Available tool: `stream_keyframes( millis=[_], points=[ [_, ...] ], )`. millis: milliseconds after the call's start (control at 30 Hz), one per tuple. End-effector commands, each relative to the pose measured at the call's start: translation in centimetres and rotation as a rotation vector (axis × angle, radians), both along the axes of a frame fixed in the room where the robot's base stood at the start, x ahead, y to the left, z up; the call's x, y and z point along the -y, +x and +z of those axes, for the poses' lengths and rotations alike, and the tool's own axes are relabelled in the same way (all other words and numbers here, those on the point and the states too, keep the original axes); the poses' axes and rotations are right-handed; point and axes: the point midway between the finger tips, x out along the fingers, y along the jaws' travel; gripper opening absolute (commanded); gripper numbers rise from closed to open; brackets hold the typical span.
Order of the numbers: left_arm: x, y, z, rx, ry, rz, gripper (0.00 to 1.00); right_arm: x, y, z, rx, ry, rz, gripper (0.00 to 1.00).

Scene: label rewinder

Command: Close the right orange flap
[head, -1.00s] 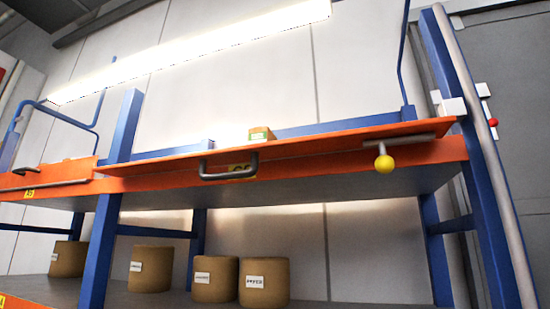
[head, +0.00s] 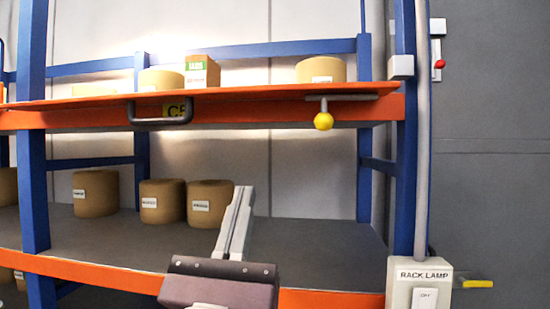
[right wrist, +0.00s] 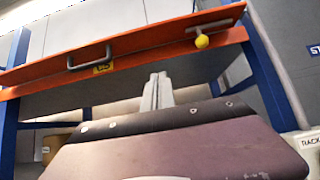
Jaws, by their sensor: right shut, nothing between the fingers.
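The orange flap (head: 240,95) runs along the upper shelf's front and stands tilted outward, its edge above the orange beam. A grey handle (head: 160,112) hangs at its left part, and a yellow ball knob (head: 323,121) on a grey bar is at its right part. The flap also shows in the right wrist view (right wrist: 140,42), with the handle and the knob (right wrist: 202,42). My right gripper (head: 240,195) is shut and empty, pointing up in front of the lower shelf, below the flap and apart from it. My left gripper is not in view.
Brown rolls stand on the lower shelf (head: 290,240), and more rolls and a box (head: 202,71) are on the upper shelf. Blue posts (head: 405,130) frame the rack. A rack lamp switch box (head: 418,285) is at the lower right.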

Motion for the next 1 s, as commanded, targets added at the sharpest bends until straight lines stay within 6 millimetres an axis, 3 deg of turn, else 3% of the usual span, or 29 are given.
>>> stream_keyframes(
  millis=[33, 100, 267, 767, 1000],
  points=[
    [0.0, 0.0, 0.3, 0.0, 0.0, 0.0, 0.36, -0.3, -1.2, 1.3, 0.04, -0.003, 0.003, 0.0],
    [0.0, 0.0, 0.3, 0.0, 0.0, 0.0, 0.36, -0.4, -2.1, 2.0, 0.073, -0.007, 0.0, 0.0],
    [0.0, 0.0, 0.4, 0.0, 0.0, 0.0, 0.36, -0.4, -2.0, 2.4, 0.079, -0.009, -0.003, 0.0],
    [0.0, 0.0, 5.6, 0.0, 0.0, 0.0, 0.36, 0.1, 4.7, 9.9, 0.074, -0.01, -0.004, 0.0],
    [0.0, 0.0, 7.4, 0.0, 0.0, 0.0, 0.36, 0.1, 4.6, 13.0, 0.074, -0.009, -0.001, 0.0]
  ],
)
